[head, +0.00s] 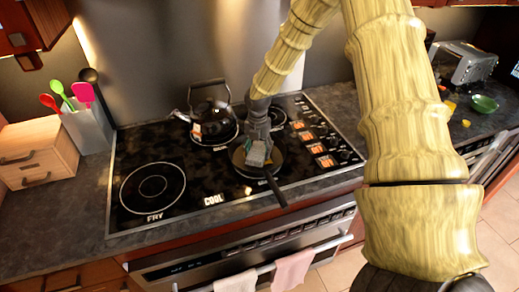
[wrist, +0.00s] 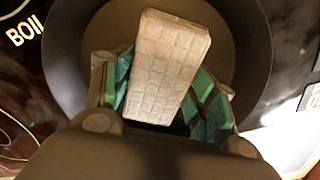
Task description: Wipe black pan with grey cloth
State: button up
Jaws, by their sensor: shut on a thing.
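The black pan (head: 278,161) sits on a burner of the black cooktop, with its handle (head: 275,188) pointing toward the front edge. My gripper (head: 257,145) is directly over the pan, pointing down. It is shut on the grey cloth (head: 256,154), which looks like a folded block with a grid pattern in the wrist view (wrist: 167,65). The green finger pads press on both sides of the cloth. The pan (wrist: 250,60) fills the background behind the cloth there. I cannot tell whether the cloth touches the pan's inside.
A dark kettle (head: 209,113) stands on the burner behind and left of the pan. An empty burner (head: 152,187) is at the front left. A utensil holder (head: 88,125) and wooden drawer box (head: 38,152) stand left of the cooktop. A toaster (head: 466,63) and green bowl (head: 484,103) are at right.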

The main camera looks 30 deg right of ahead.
jog(key=shift+w+a+f, duration=0.15)
jog(key=shift+a, duration=0.9)
jog(key=shift+d, duration=0.2)
jog(key=shift+s+d+p, duration=0.15)
jog(key=shift+d+p, duration=0.1)
jog(key=shift+d, duration=0.35)
jog(key=shift+s+d+p, duration=0.15)
jog(key=shift+d+p, duration=0.1)
jog(key=shift+d, duration=0.35)
jog(key=shift+w+r+p, duration=0.1)
jog(key=shift+r+p, duration=0.35)
jog(key=shift+s+a+p, duration=0.2)
jog(key=shift+s, duration=0.5)
jog(key=shift+s+a+p, duration=0.15)
jog(key=shift+s+p, duration=0.05)
jog(key=shift+s, duration=0.5)
jog(key=shift+f, duration=0.3)
